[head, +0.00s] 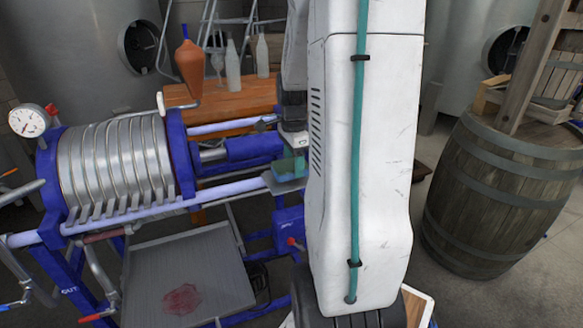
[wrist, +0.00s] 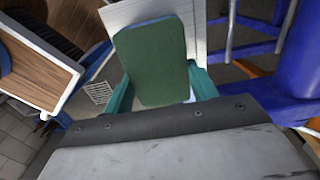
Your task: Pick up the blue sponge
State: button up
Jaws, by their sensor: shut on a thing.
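My gripper (wrist: 161,92) has its teal fingers on both sides of a flat, rounded sponge (wrist: 157,55) and is shut on it. In the head view my gripper (head: 289,168) is partly hidden behind my white arm, in front of the blue press frame. It is held in the air there, and the sponge is hard to make out.
A filter press (head: 125,160) with metal plates and blue rails stands left, close to my gripper. Below it is a grey drip tray (head: 215,265) with a red stain. A wooden table (head: 215,103) with bottles stands behind. A barrel (head: 490,190) stands right.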

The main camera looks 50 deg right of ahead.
jog(key=shift+s+a+r, duration=0.1)
jog(key=shift+s+r, duration=0.1)
jog(key=shift+r, duration=0.9)
jog(key=s+a+r, duration=0.1)
jog(key=s+a, duration=0.7)
jog(key=s, duration=0.5)
jog(key=shift+a+r, duration=0.15)
jog(key=shift+a, duration=0.05)
jog(key=o, duration=0.3)
jog(key=shift+c, duration=0.7)
jog(key=shift+a, duration=0.1)
